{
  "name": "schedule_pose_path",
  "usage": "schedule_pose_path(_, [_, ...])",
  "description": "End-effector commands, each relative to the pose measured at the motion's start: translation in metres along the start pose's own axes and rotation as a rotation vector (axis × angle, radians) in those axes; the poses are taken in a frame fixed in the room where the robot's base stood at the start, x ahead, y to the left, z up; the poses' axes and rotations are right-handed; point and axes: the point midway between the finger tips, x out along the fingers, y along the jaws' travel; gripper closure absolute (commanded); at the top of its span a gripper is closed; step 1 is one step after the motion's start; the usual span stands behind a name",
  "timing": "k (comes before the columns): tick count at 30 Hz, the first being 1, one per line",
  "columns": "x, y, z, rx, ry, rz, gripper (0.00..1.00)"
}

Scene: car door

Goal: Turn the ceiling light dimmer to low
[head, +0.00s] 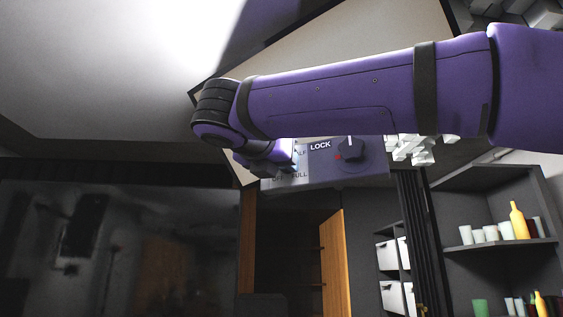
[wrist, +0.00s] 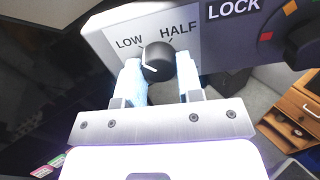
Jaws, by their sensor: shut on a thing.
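The dimmer knob (wrist: 158,62) is a dark round knob on a light plate. The plate has LOW printed at its upper left and HALF at its upper right. A white mark shows on the knob's left side, towards LOW. My gripper (wrist: 160,78) has its two pale fingers on either side of the knob and is shut on it. In the head view my gripper (head: 284,156) reaches the left end of the panel, where OFF and FULL can be read. The knob is hidden there by my gripper.
A second dark knob (head: 350,149) beside the LOCK label sits right of the dimmer on the same grey panel (head: 335,177). Shelves with cups and bottles (head: 518,222) stand at the right. A wooden door (head: 334,262) stands below the panel.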

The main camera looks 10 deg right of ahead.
Motion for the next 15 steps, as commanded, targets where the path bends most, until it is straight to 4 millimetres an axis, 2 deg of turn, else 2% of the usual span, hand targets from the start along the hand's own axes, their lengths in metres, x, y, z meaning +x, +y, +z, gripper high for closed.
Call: schedule_pose_path(15, [-0.0001,0.0005,-0.0027,-0.081,0.005,0.0,0.9])
